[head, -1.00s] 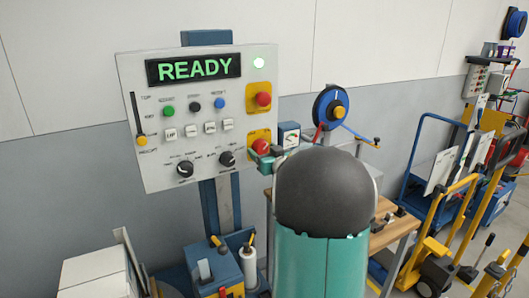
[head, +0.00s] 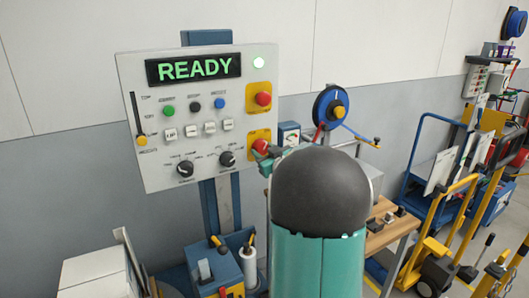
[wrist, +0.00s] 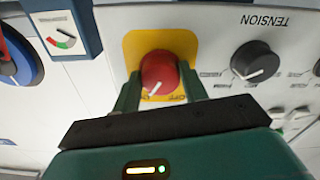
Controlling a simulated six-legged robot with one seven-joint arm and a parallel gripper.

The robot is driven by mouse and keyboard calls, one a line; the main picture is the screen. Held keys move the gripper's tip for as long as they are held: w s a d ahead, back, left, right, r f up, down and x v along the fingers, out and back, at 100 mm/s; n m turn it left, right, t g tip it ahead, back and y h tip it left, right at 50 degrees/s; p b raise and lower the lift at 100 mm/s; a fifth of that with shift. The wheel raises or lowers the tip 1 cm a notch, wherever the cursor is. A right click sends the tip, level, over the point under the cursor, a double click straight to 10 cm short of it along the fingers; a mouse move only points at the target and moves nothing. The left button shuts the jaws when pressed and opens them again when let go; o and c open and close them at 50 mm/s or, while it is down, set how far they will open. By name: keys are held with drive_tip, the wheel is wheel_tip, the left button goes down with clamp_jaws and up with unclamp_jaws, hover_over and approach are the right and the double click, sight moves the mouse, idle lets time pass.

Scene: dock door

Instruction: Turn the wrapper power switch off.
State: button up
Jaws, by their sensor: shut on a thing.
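The wrapper power switch is a red round knob with a white pointer line on a yellow plate, low on the right of the control panel (head: 150,90). The knob (head: 260,146) is partly covered by my gripper (head: 266,160) in the head view. In the wrist view, which is upside down, my gripper's green fingers (wrist: 160,95) are shut on the red knob (wrist: 158,72), one on each side. The white line points toward the lower left there, away from the letters OFF at the lower right. The display (head: 194,68) reads READY in green.
Another red knob or button (head: 263,99) on yellow sits just above. A black TENSION dial (wrist: 255,62) is beside the switch. A small gauge (head: 289,134) and a blue reel (head: 331,107) stand to the right. My arm hides part of the bench (head: 397,232).

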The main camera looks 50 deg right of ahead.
drive_tip(key=n, duration=0.4)
drive_tip(key=shift+r+n, duration=0.1)
drive_tip(key=shift+n, duration=0.2)
drive_tip(key=n, duration=0.3)
drive_tip(key=shift+n, duration=0.3)
drive_tip(key=n, duration=0.3)
drive_tip(key=shift+n, duration=0.3)
drive_tip(key=shift+d+r+n, duration=0.1)
drive_tip(key=shift+n, duration=1.7)
drive_tip(key=o, duration=1)
